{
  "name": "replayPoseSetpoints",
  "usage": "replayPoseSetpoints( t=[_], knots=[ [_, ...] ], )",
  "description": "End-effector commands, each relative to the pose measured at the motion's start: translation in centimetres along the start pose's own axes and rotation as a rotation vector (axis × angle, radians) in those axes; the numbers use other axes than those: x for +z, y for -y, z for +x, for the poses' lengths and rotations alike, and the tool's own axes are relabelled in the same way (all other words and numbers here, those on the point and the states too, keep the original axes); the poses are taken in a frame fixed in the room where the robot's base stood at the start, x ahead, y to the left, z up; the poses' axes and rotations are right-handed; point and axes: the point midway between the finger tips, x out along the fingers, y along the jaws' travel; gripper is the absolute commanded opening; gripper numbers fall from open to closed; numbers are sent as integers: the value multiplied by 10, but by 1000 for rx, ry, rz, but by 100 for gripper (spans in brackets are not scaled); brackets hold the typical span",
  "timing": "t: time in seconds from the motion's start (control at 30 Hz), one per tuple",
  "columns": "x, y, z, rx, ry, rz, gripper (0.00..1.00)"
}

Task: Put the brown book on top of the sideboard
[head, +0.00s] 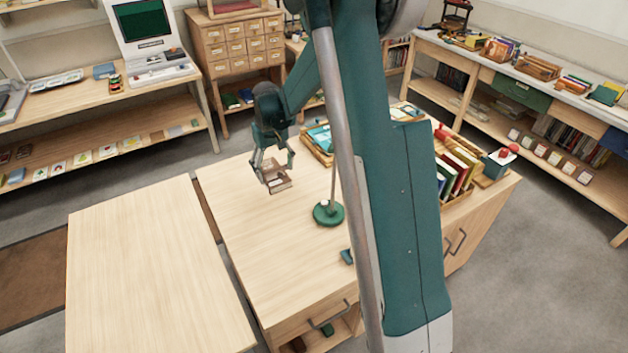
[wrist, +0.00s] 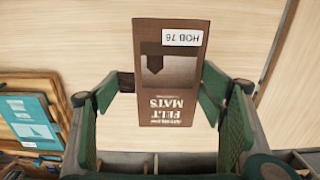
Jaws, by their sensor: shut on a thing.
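The brown book (wrist: 158,106) reads "FELT MATS" upside down and has a white label "HOB 76". My gripper (wrist: 168,90) is shut on it, with green fingers at its two sides. In the head view the book (head: 279,184) hangs below my gripper (head: 273,166), over the far left part of a pale wooden top (head: 262,225). That unit has handled fronts and may be the sideboard; I cannot tell for certain. The gap between book and top is hard to judge.
A bare table (head: 150,270) stands left, across a narrow gap. A green lamp base (head: 328,213) stands right of the book. A wooden tray (head: 313,150) with teal books, also in the wrist view (wrist: 58,92), and a book crate (head: 458,197) lie farther along. My arm hides part of the top.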

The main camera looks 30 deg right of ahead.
Motion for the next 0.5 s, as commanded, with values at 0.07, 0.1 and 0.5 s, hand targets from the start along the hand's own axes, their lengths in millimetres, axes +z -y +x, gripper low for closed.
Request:
replayPoseSetpoints(
  t=[0.07, 0.1, 0.5],
  knots=[
    [0, 0, 4, 0, 0, 0, 52],
    [0, 0, 7, 0, 0, 0, 52],
    [0, 0, 57, 0, 0, 0, 52]
  ],
)
